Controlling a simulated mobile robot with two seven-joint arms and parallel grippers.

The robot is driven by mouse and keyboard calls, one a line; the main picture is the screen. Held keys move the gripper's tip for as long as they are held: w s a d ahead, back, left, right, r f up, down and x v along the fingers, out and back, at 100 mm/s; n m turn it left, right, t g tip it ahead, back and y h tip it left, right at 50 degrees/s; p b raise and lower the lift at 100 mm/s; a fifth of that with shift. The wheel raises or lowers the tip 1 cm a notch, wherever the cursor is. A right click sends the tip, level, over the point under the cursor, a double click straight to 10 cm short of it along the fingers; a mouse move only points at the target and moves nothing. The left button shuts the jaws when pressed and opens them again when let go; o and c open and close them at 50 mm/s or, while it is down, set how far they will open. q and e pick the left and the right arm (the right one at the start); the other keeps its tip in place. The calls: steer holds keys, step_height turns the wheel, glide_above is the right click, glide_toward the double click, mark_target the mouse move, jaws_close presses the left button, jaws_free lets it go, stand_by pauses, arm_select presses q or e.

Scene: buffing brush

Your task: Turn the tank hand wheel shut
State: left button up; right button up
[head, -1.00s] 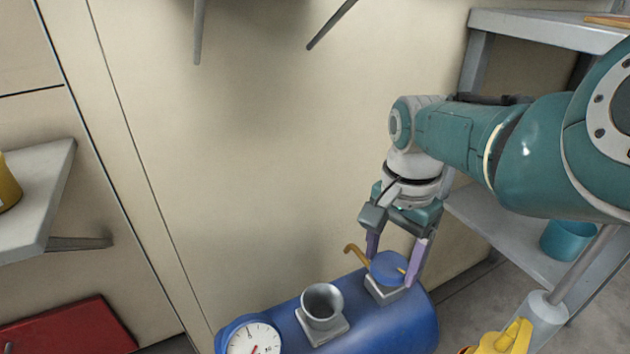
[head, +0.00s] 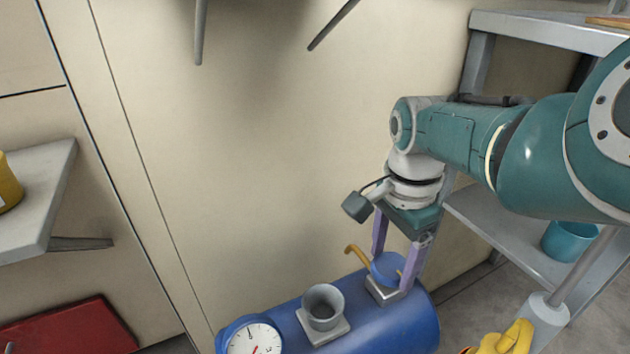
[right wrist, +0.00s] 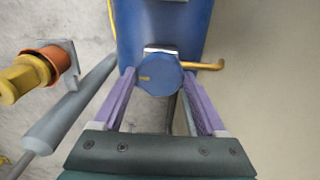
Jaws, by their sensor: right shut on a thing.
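The tank hand wheel (head: 386,267) is a small blue round knob with a yellow mark. It sits on a grey square mount on top of the blue tank (head: 400,328), near the tank's right end. My right gripper (head: 393,276) points down at it, with one purple finger on each side of the wheel, shut on it. In the right wrist view the wheel (right wrist: 159,78) lies between the two fingertips, its yellow mark toward the left. My left gripper is not in view.
A grey open funnel neck (head: 323,304) and a white dial gauge (head: 252,340) are on the tank, left of the wheel. A bent brass pipe (head: 355,254) rises close beside the wheel. Grey shelving (head: 505,235) with a teal cup (head: 566,240) stands right.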

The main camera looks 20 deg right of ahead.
mark_target(392, 265)
steer(key=o, duration=1.3)
step_height(392, 265, up, 10)
steer(key=p, duration=0.8)
